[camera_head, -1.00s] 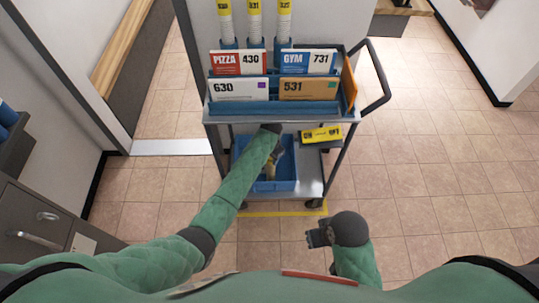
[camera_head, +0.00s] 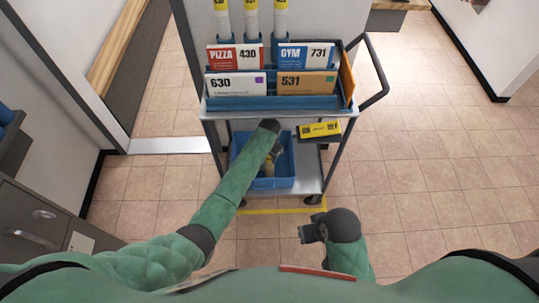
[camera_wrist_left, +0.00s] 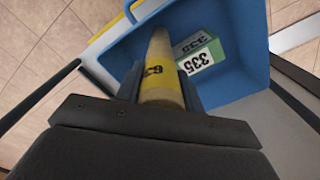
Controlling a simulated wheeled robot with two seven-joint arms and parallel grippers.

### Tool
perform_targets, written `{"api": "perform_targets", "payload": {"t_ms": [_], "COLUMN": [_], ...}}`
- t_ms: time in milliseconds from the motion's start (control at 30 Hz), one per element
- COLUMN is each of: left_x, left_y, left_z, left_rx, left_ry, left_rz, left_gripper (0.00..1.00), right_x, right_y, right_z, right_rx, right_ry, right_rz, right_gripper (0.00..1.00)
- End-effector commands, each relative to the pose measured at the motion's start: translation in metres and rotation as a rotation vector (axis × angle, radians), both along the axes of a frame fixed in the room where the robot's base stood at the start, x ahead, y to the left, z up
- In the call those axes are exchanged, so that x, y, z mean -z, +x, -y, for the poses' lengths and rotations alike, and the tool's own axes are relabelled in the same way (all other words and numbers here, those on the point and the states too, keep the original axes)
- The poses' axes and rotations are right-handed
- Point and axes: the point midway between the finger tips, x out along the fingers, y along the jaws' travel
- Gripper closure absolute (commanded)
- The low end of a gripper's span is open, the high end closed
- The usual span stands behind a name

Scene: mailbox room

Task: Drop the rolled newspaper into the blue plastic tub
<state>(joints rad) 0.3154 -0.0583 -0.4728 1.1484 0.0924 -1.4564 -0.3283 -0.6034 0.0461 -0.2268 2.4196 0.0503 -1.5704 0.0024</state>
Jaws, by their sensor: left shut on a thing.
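My left gripper (camera_head: 274,152) reaches down over the blue plastic tub (camera_head: 266,184) on the cart's lower shelf. It is shut on the rolled newspaper (camera_wrist_left: 160,62), a pale roll with a yellow numbered band. In the left wrist view the roll points away from the jaws, its far end over the inside of the tub (camera_wrist_left: 238,25). I cannot tell whether that end touches the tub floor. In the head view the arm and gripper partly hide the roll. My right gripper (camera_head: 308,232) is low in front of the cart, away from the tub; its jaws are unclear.
A green-and-white box marked 335 (camera_wrist_left: 198,55) lies inside the tub. The cart's upper tray (camera_head: 270,104) holds envelopes and several upright rolls. A yellow-topped item (camera_head: 320,129) sits right of the tub. The cart's handle (camera_head: 378,75) sticks out right. Tiled floor is clear at right.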

Motion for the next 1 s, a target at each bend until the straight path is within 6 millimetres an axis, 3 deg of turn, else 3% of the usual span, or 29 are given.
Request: {"api": "perform_targets", "payload": {"t_ms": [133, 167, 267, 667, 1000], "left_x": [0.001, 0.002, 0.002, -0.006, -0.058], "left_y": [0.0, 0.0, 0.0, 0.0, 0.0], "left_z": [0.0, 0.0, 0.0, 0.0, 0.0], "left_rx": [0.0, 0.0, 0.0, 0.0, 0.001], "left_ry": [0.0, 0.0, 0.0, -0.001, -0.001], "left_rz": [0.0, 0.0, 0.0, 0.001, 0.002], "left_gripper": [1.0, 0.59, 0.41, 0.41, 0.41], "right_x": [0.001, 0.001, 0.002, 0.002, 0.004], "right_y": [-0.001, -0.001, -0.001, -0.003, 0.001], "right_z": [0.002, 0.002, 0.004, 0.005, -0.003], "right_rx": [-0.003, -0.004, -0.006, -0.007, -0.001], "right_ry": [-0.004, -0.005, -0.009, -0.012, 0.008], "right_rz": [0.0, 0.0, 0.0, -0.003, 0.01], "right_gripper": [0.64, 0.64, 0.64, 0.64, 0.64]}}
